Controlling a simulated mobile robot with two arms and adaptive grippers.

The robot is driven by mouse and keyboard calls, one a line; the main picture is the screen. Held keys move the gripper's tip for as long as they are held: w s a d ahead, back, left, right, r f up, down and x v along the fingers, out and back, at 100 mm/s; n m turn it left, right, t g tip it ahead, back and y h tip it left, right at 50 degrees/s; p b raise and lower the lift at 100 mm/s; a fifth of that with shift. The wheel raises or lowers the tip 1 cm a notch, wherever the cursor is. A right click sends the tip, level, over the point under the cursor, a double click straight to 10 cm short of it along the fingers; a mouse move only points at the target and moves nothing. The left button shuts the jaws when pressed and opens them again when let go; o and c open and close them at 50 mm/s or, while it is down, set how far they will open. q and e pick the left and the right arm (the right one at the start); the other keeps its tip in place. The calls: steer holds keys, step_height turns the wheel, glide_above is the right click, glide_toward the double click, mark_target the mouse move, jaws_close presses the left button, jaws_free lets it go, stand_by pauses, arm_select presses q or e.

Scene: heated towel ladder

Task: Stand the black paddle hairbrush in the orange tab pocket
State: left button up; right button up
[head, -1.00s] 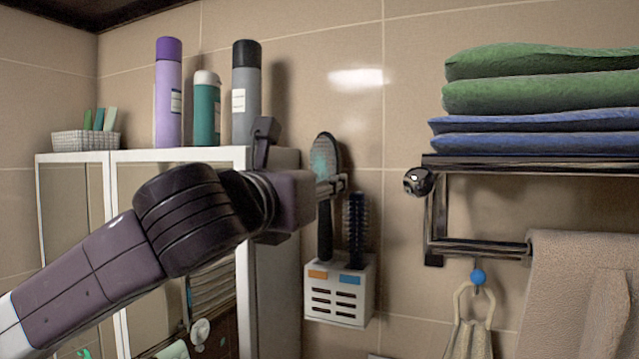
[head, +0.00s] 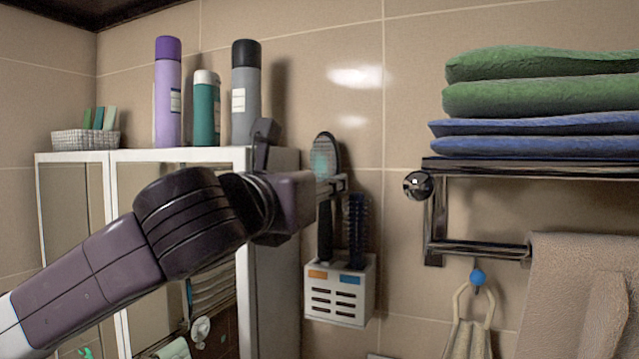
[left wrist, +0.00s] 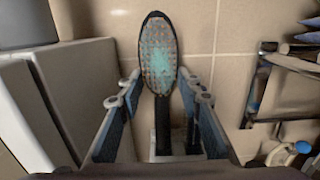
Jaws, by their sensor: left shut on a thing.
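The black paddle hairbrush (head: 325,158) is upright, with its teal-centred pad facing out. It also shows in the left wrist view (left wrist: 158,55). My left gripper (head: 334,184) is shut on the hairbrush just below its head; its fingers flank the handle in the left wrist view (left wrist: 162,92). The handle runs down to the pocket behind the orange tab (head: 318,274) of the white slotted holder (head: 338,317), and its lower end is hidden by the holder's front. A dark round brush (head: 357,225) stands in the pocket with the blue tab (head: 350,280). My right gripper is not in view.
A white cabinet (head: 275,200) stands left of the holder, with bottles (head: 168,105) and a basket (head: 85,140) on top. To the right is a dark towel rack (head: 480,246) with folded towels (head: 540,95) and a hanging beige towel (head: 575,290).

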arm_select(q)
steer(key=shift+f, duration=0.15)
stand_by(0.5)
steer(key=shift+s+f, duration=0.1)
steer(key=shift+f, duration=0.05)
steer(key=shift+w+r, duration=0.2)
steer(key=shift+r, duration=0.1)
stand_by(0.9)
steer(key=shift+s+f, duration=0.1)
steer(key=shift+f, duration=0.25)
stand_by(0.8)
steer(key=shift+r, duration=0.25)
steer(key=shift+r, duration=0.15)
stand_by(1.4)
